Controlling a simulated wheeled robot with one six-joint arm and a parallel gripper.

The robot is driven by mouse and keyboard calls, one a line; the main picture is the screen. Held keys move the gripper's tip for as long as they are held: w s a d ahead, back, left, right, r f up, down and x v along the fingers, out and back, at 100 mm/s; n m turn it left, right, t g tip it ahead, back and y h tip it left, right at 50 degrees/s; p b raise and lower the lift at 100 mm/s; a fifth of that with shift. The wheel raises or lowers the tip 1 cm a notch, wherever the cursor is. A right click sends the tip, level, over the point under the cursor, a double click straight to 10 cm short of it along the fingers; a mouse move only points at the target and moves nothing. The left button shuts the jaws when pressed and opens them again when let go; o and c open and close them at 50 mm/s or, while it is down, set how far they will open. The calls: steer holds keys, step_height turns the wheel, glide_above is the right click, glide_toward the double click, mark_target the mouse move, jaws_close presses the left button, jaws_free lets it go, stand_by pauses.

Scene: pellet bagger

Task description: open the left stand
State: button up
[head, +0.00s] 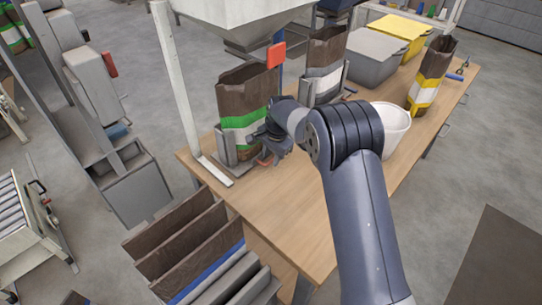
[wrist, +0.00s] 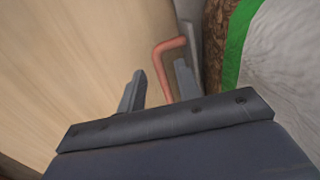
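The left stand (head: 227,148) is a grey metal holder on the wooden table, under the hopper. A brown bag (head: 246,88) with green and white bands stands upright in it; the bag's side also shows at the right of the wrist view (wrist: 285,45). A bent red lever (wrist: 168,64) rises beside the bag in the wrist view, and a bit of its red shows under my gripper in the head view (head: 265,158). My gripper (wrist: 160,85) is open, its two grey fingers apart with the lever's lower part between them. I cannot tell whether either finger touches it.
A second stand (head: 307,88) with a brown and white bag is farther back. A white bucket (head: 390,125), grey bin (head: 372,58), yellow bin (head: 402,30) and yellow-banded bag (head: 428,80) stand to the right. The hopper (head: 240,20) hangs above. The table's near part is clear.

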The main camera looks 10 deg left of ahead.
steer(key=shift+f, duration=0.4)
steer(key=shift+c, duration=0.2)
jaws_close()
